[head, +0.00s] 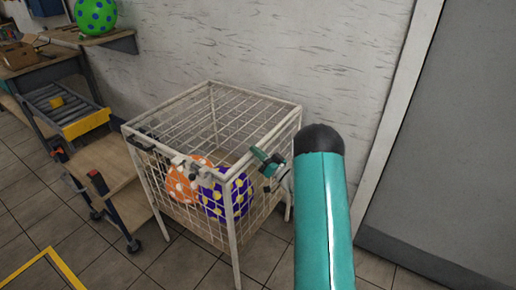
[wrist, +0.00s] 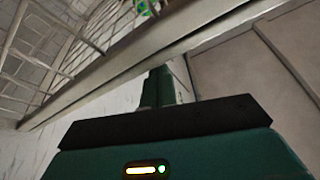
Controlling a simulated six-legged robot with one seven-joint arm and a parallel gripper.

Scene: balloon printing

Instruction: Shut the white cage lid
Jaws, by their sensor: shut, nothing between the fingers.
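The white wire cage (head: 233,205) stands on the tiled floor in the middle of the head view. Its lid (head: 215,118) appears to lie flat across the top; I cannot tell whether it is fully seated. An orange balloon with pale dots (head: 182,187) and a purple balloon with yellow dots (head: 212,200) are inside. My gripper (head: 259,154) is shut and empty at the cage's right side, close to the top rail. In the wrist view, my green fingers (wrist: 158,88) are together just under a pale cage bar (wrist: 170,45); contact is unclear.
A workbench (head: 40,62) and a roller conveyor with a yellow end (head: 85,123) stand at the left. A green dotted balloon (head: 95,15) sits on a shelf. The wall (head: 330,60) is close behind the cage. Floor is open at front left.

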